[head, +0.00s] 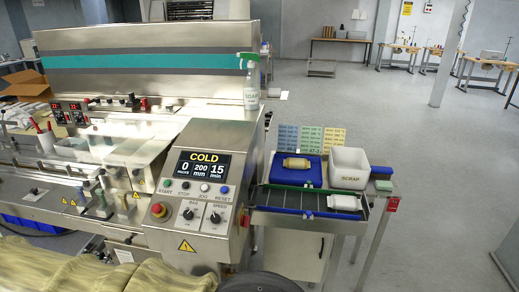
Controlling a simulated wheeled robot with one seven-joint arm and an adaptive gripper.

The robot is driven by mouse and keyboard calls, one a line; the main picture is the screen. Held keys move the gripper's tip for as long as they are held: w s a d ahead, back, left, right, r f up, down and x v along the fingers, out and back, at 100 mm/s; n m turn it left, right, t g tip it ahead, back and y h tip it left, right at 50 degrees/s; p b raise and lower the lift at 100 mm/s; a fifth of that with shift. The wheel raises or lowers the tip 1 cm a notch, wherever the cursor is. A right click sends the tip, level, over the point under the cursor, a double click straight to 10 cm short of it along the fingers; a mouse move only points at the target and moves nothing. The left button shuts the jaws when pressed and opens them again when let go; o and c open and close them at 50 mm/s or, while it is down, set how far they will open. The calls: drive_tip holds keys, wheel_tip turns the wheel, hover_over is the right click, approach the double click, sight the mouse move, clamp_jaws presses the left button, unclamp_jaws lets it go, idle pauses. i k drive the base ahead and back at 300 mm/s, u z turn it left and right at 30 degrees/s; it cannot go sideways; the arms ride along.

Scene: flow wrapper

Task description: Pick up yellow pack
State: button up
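A yellowish-tan pack (297,163) lies on its side on a blue tray (281,175), right of the machine's control panel. It looks like a short rounded roll with paler ends. Nothing touches it from above. My gripper is not in view; a dark rounded shape at the bottom edge may be part of my body.
A white scrap bin (350,180) stands right of the blue tray. In front is an outfeed conveyor (290,200) with a white pack (345,202) on it. Coloured label cards (310,138) stand behind. A spray bottle (250,88) stands on the machine. Open floor lies right.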

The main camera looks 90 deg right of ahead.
sight(296, 163)
drive_tip(key=k, duration=1.65)
drive_tip(key=z, duration=0.95)
